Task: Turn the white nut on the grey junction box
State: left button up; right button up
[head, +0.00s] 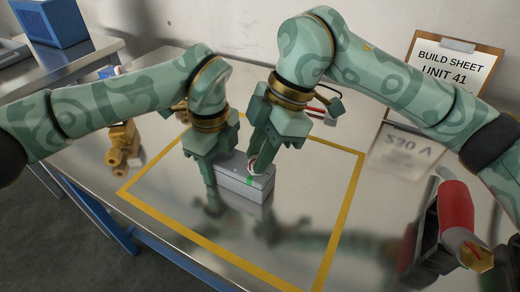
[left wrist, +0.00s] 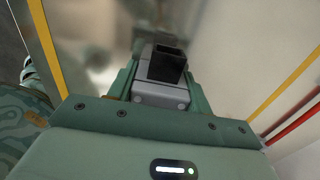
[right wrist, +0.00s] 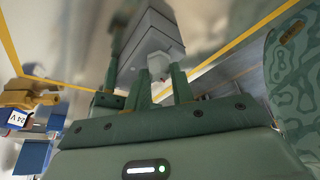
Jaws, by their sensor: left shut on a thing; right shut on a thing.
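The grey junction box (head: 240,178) sits on the shiny table inside the yellow outline, with a small green mark on its front. My left gripper (head: 212,188) is shut on the box near its left end. In the left wrist view, the box (left wrist: 160,96) lies between its fingers, with a dark square-mouthed part (left wrist: 167,64) on it. My right gripper (head: 256,164) is at the right part of the box, pointing down. In the right wrist view, its fingers are shut on the white nut (right wrist: 160,66) at the end of the box (right wrist: 150,42). The nut is partly hidden by the fingers.
Brass-coloured fittings (head: 122,146) stand on the left of the table. A red and dark tool (head: 456,215) is at the right. The front of the outlined area is clear.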

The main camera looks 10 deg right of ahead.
jog(key=n, duration=0.2)
jog(key=n+g, duration=0.1)
jog(key=n, duration=0.1)
jog(key=shift+w+n+g+h, duration=0.2)
jog(key=shift+n+g+h, duration=0.1)
jog(key=shift+h, duration=0.1)
dwell(0.4)
jog(key=o, duration=1)
jog(key=v, duration=1.2)
pick_arm(q)
jog(key=o, duration=1.2)
